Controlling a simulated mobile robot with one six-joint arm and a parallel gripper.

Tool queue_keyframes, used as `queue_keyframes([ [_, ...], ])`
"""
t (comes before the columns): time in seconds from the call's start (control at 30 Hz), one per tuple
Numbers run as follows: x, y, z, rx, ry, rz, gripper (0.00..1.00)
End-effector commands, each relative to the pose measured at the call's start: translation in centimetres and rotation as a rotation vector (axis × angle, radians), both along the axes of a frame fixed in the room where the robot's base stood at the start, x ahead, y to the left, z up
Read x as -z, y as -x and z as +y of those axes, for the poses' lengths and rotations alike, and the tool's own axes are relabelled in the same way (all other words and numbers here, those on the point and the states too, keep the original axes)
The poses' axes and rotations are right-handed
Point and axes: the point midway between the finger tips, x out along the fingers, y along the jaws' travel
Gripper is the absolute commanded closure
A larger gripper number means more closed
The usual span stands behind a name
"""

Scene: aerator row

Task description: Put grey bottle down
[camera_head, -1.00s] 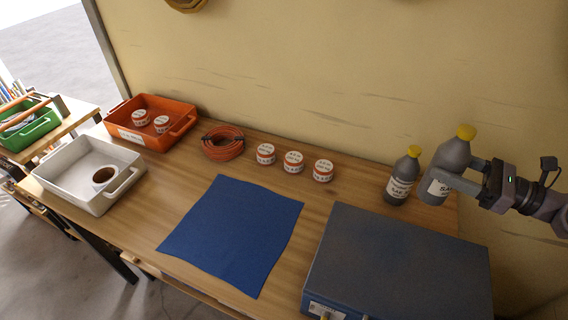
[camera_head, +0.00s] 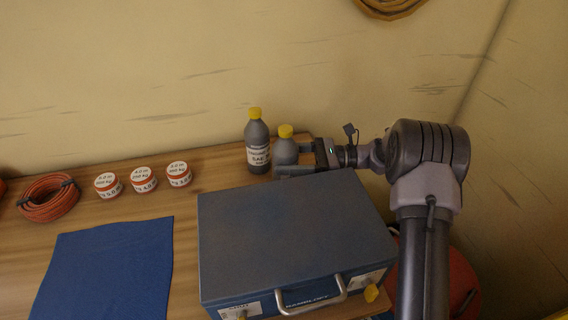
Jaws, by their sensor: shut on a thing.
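A grey bottle with a yellow cap (camera_head: 285,150) is at the back of the bench, behind the blue case. My gripper (camera_head: 292,161) reaches in from the right and is shut on this bottle. The bottle looks upright. Its lower part is hidden behind the gripper and the case, so I cannot tell whether its base touches the bench. A second grey bottle with a yellow cap and a white label (camera_head: 258,145) stands upright on the bench just to its left. The two are close together.
The blue metal case (camera_head: 290,235) lies in front of the bottles. Several small white and orange tubs (camera_head: 144,181) and an orange coil (camera_head: 48,198) are to the left. A blue cloth (camera_head: 105,270) lies at front left. The wall (camera_head: 200,80) is close behind.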

Motion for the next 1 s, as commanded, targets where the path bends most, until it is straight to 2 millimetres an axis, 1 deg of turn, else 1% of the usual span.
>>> queue_keyframes([
  [0.17,-0.2,0.0,0.0,0.000,0.001,-0.003,1.00],
  [0.27,0.0,0.0,0.0,0.000,0.001,-0.003,1.00],
  [0.3,0.1,0.0,0.0,0.000,0.002,-0.002,0.38],
  [0.37,0.1,0.0,0.0,0.000,0.002,-0.002,0.26],
  [0.4,0.1,0.0,0.0,0.000,0.002,-0.002,0.18],
  [0.67,0.1,0.0,0.0,0.000,0.002,-0.002,0.18],
  [0.77,-0.4,0.0,-0.3,0.001,0.002,-0.002,0.18],
  [0.87,-0.5,-0.1,-2.5,0.003,0.002,0.000,0.18],
  [1.0,-0.6,-0.1,-6.7,0.004,0.002,-0.002,0.18],
])
